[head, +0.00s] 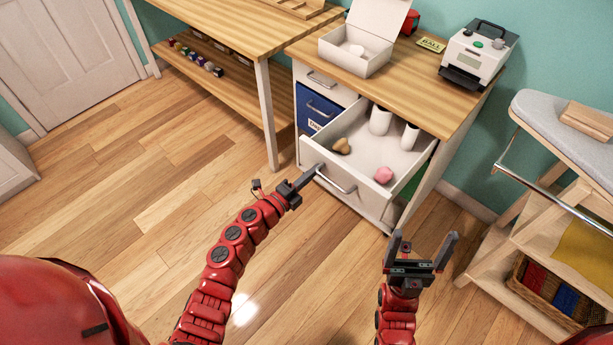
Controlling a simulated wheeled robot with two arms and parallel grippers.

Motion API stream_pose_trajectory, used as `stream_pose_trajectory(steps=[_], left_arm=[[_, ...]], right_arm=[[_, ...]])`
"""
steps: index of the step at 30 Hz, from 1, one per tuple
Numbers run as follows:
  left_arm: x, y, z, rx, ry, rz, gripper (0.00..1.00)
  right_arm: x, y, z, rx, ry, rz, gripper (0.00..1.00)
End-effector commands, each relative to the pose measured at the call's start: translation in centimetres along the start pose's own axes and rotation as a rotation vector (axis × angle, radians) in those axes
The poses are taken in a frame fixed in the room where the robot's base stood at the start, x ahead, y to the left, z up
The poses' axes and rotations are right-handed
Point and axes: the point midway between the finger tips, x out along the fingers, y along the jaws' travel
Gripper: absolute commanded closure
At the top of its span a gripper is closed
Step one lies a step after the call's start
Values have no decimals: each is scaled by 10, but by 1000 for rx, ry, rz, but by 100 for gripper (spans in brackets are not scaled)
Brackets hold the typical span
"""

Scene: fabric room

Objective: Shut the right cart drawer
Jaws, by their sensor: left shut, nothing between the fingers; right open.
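A white drawer (350,197) stands pulled out from the wood-topped cabinet. Its front carries a metal bar handle. Inside the drawer lie a tan wooden piece (342,146) and a pink ball-like object (383,175), and white cylinders (380,121) stand at its back. My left gripper (317,169) is shut with nothing in it, its tips at the left end of the handle; I cannot tell whether they touch it. My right gripper (423,241) is open and empty, in front of and to the right of the drawer.
A white open box (352,62) and a white machine (478,54) stand on the wooden top (407,75). A blue drawer front (318,106) sits beside the open drawer. A wooden rack (540,200) with a metal rail stands at the right. The floor at left is clear.

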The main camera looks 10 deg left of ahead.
Motion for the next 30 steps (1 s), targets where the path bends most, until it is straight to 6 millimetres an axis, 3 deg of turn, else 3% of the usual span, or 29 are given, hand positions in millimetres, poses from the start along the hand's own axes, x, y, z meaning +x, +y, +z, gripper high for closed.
stream_pose_trajectory(steps=[10, 16, 20, 30], left_arm=[[1, 1, 0, -1, 0, 1, 100], [12, 2, 0, -2, 1, 0, 100], [29, 3, -1, -2, 3, 1, 100], [91, 3, -1, -1, 2, -2, 100]], right_arm=[[0, 0, 0, 0, 0, 0, 4], [-4, 0, 1, 0, 0, 0, 4], [-9, 0, 2, 0, 0, 0, 4], [-29, -1, 5, 0, 0, 0, 4]])
